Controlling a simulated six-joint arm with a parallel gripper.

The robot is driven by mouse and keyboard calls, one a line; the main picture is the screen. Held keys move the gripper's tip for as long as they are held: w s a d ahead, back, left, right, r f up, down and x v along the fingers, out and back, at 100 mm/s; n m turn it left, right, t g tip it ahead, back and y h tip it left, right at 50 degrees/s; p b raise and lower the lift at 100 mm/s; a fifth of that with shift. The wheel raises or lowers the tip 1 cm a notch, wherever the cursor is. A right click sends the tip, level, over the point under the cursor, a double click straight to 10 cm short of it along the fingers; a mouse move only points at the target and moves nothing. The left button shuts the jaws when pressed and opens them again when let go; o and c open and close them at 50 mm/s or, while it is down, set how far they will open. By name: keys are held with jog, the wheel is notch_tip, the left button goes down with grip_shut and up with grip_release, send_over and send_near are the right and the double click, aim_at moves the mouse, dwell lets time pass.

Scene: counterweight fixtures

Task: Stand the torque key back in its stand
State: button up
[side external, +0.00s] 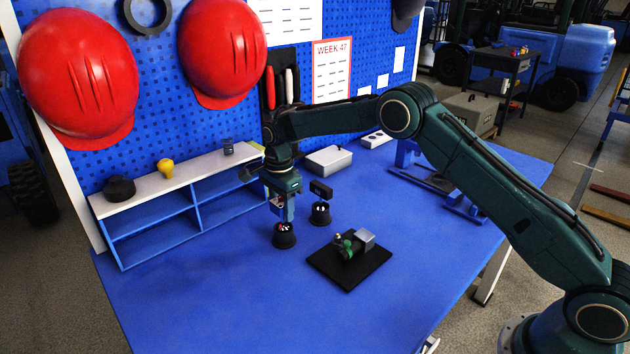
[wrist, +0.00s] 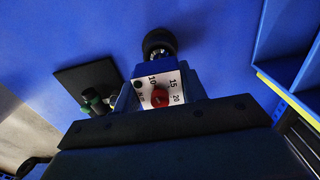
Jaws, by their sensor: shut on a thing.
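My gripper (side external: 289,213) points down over the blue table and is shut on the torque key (wrist: 160,92). In the wrist view, the key shows a white dial face with numbers and a red knob, just beyond the dark gripper body. A round black stand (side external: 285,236) sits directly below my gripper. A round black piece, likely the same stand, shows past the key in the wrist view (wrist: 159,44). I cannot tell whether the key's lower end touches the stand. A second black stand (side external: 320,214) is close to the right, with a dark block above it.
A black mat (side external: 350,271) with a green and grey fixture (side external: 350,244) lies to the right and nearer the camera. A blue shelf with a white top (side external: 177,182) stands left. A grey box (side external: 328,160) is behind. The table's front left is clear.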

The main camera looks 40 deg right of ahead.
jog(key=shift+f, duration=0.5)
jog(key=o, duration=1.3)
jog(key=shift+c, duration=0.2)
notch_tip(320, 180, up, 12)
jog(key=shift+r, duration=0.6)
jog(key=shift+r, duration=0.1)
